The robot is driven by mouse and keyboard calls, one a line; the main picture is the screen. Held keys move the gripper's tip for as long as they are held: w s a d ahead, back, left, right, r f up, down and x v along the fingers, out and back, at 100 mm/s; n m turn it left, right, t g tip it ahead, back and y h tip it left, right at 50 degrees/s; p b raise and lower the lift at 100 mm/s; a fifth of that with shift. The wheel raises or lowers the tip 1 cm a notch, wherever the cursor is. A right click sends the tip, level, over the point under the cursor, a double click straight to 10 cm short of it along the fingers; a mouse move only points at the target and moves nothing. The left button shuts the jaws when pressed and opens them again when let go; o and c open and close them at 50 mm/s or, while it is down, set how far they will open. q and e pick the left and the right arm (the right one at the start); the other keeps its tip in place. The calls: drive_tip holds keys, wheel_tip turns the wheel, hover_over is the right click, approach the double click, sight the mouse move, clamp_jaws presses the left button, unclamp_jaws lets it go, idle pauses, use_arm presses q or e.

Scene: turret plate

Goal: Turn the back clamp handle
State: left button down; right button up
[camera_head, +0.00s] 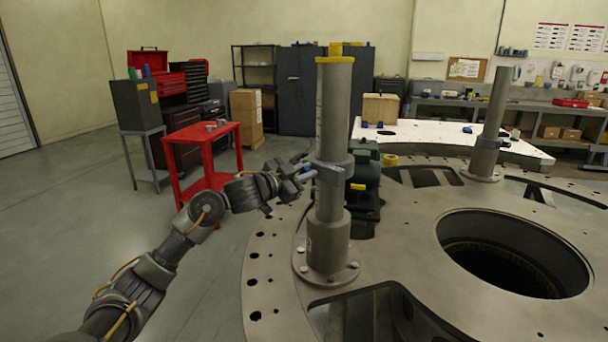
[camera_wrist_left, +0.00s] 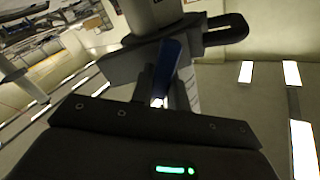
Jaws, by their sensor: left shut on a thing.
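A tall grey post (camera_head: 334,112) with a yellow top stands on a flanged base on the large turret plate (camera_head: 400,232). A clamp collar (camera_head: 330,170) sits around the post at mid-height. A blue clamp handle (camera_head: 308,169) sticks out from the collar's left side. My left gripper (camera_head: 301,172) reaches it from the left and is shut on it. In the left wrist view the blue handle (camera_wrist_left: 168,66) stands in front of the grey collar (camera_wrist_left: 135,60), just beyond the gripper body. The fingertips are partly hidden. My right gripper is not in view.
A second grey post (camera_head: 490,120) stands at the right rear of the plate. A dark green machine (camera_head: 365,170) sits just right of the near post. The plate has a large round hole (camera_head: 512,255). A red cart (camera_head: 205,150) stands left; floor between is free.

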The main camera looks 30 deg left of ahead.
use_arm(q)
drive_tip(key=m+b, duration=0.1)
drive_tip(key=m, duration=0.2)
drive_tip(key=m+b, duration=0.1)
drive_tip(key=m, duration=0.1)
drive_tip(key=shift+s+d+f+m+b, duration=0.1)
drive_tip(key=shift+d+f+m+b, duration=0.2)
drive_tip(key=shift+f+b, duration=0.1)
drive_tip(key=m+b, duration=0.1)
drive_tip(key=m, duration=0.2)
drive_tip(key=m+b, duration=0.1)
drive_tip(key=shift+f+m+b, duration=0.3)
drive_tip(key=shift+b, duration=0.05)
drive_tip(key=shift+m+b, duration=0.35)
drive_tip(key=shift+m, duration=0.25)
drive_tip(key=c, duration=1.4)
unclamp_jaws()
drive_tip(key=shift+o, duration=0.2)
